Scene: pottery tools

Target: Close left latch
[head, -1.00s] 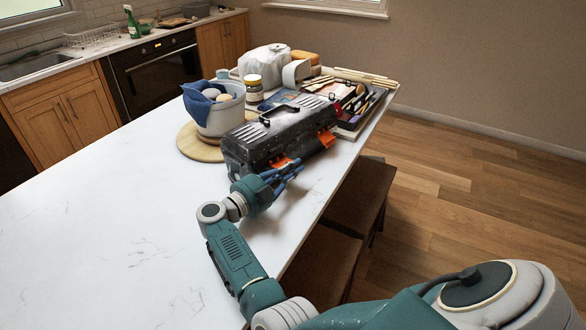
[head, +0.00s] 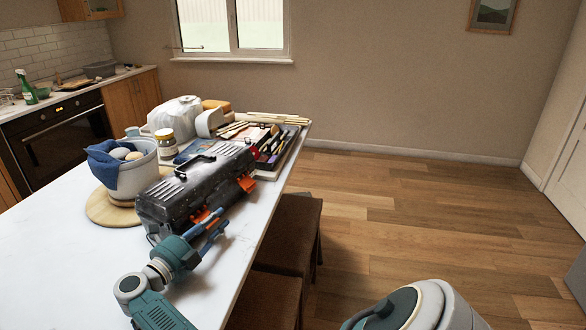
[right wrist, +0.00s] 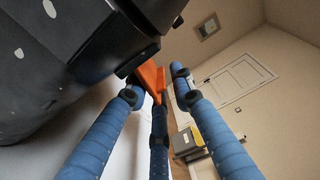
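The dark toolbox (head: 188,190) stands on the white table with its lid down and its handle on top. Its left orange latch (head: 203,216) is at the near end of the front side, partly hidden by my fingers. The right orange latch (head: 247,184) is farther along that side. My right gripper (head: 214,228) is open, with its blue fingers beside the left latch. In the right wrist view the orange latch (right wrist: 150,78) sticks out from the dark box between the spread fingertips; I cannot tell whether they touch it. My left gripper is not in view.
A grey pot (head: 135,177) with a blue cloth stands on a round wooden board (head: 100,210) left of the toolbox. A jar (head: 166,143) and a tool tray (head: 285,158) are behind it. Brown stools (head: 290,238) stand by the table's right edge. The near tabletop is clear.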

